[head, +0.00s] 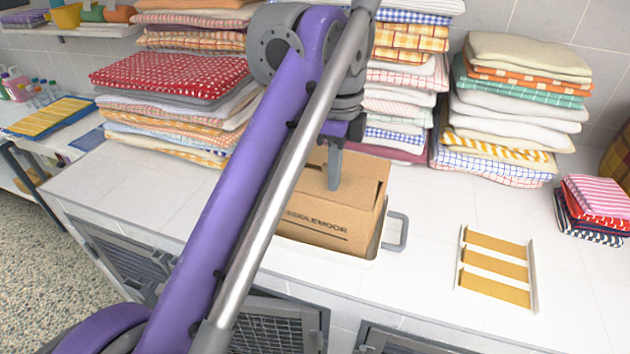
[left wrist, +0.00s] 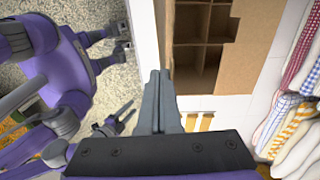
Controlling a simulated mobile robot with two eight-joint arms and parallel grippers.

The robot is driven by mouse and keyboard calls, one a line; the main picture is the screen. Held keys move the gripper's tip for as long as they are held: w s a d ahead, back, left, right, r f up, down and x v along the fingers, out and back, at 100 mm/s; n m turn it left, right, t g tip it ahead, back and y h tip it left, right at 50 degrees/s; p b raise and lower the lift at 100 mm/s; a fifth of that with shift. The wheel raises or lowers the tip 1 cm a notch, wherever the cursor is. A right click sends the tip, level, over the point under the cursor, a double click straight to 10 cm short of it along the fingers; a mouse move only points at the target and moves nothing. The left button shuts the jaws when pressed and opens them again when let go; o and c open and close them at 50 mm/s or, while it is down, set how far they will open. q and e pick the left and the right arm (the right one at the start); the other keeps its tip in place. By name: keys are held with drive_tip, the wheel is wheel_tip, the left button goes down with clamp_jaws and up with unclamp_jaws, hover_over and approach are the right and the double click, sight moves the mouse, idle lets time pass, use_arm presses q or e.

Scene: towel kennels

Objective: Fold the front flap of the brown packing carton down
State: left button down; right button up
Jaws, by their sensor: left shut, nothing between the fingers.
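The brown packing carton (head: 325,222) stands on the white tiled counter, its printed side towards me. My left gripper (head: 334,185) points down over the carton's top, fingers shut and empty. In the left wrist view the shut fingertips (left wrist: 160,78) are at the edge of the carton's opening. Brown dividers (left wrist: 203,40) show inside, so the top is at least partly open. A broad brown panel (left wrist: 248,50) lies on the far side of the opening. My arm hides the carton's left part; I cannot tell the front flap's exact angle. My right gripper (left wrist: 118,120) shows small, its opening unclear.
Stacked towels (head: 400,100) stand behind the carton, with more stacks (head: 515,110) to the right. A grey handle (head: 397,230) stands close to the carton's right side. A rack with yellow slats (head: 496,268) lies farther right. The counter between is clear.

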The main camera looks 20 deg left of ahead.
use_arm(q)
drive_tip(key=w, duration=0.2)
drive_tip(key=w+p, duration=0.2)
drive_tip(key=w, duration=0.1)
drive_tip(key=shift+w+d+f, duration=0.15)
drive_tip(key=shift+w+d, duration=0.1)
drive_tip(key=shift+w, duration=0.05)
use_arm(e)
drive_tip(key=r, duration=0.1)
drive_tip(key=w+r, duration=0.1)
drive_tip(key=r, duration=0.1)
drive_tip(key=shift+w+r, duration=0.15)
drive_tip(key=shift+w, duration=0.2)
use_arm(q)
drive_tip(key=shift+s+f+b, duration=0.1)
drive_tip(key=shift+f+b, duration=0.7)
drive_tip(key=shift+f, duration=1.3)
use_arm(e)
drive_tip(key=shift+s+f, duration=0.35)
drive_tip(key=shift+f, duration=0.3)
drive_tip(key=shift+s+f, duration=0.35)
drive_tip(key=shift+f, duration=0.25)
drive_tip(key=shift+w, duration=0.1)
use_arm(q)
wheel_tip(320, 180, up, 8)
drive_tip(key=p, duration=0.4)
use_arm(e)
drive_tip(key=w+r, duration=0.3)
drive_tip(key=r, duration=0.3)
drive_tip(key=shift+t, duration=0.4)
